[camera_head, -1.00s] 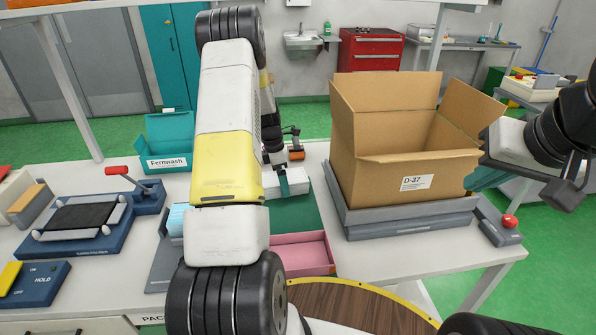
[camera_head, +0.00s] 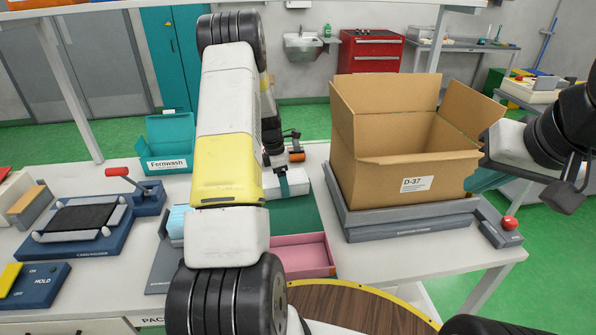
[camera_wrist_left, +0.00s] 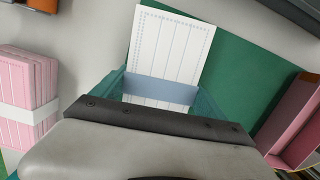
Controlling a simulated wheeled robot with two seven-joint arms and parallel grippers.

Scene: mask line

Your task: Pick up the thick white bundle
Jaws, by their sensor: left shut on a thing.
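The thick white bundle (camera_head: 297,183) lies on the green mat (camera_head: 297,212), partly hidden behind my left arm in the head view. In the left wrist view the white bundle (camera_wrist_left: 170,50) shows stitched lines and a pale blue-grey band around it. My left gripper (camera_head: 282,184) reaches down over the bundle, with its teal fingers (camera_wrist_left: 160,98) shut on it at the band. I cannot tell whether the bundle is clear of the mat. My right gripper (camera_head: 484,179) is beside the right side of the cardboard box; its teal fingers are partly hidden.
The open cardboard box (camera_head: 400,150) labelled D-37 stands on a grey platform (camera_head: 410,224). A pink tray (camera_head: 305,256) is in front of the mat. A pink bundle (camera_wrist_left: 22,100) lies left in the wrist view. A light blue stack (camera_head: 177,222) and a teal Fernwash bin (camera_head: 168,146) are left of my arm.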

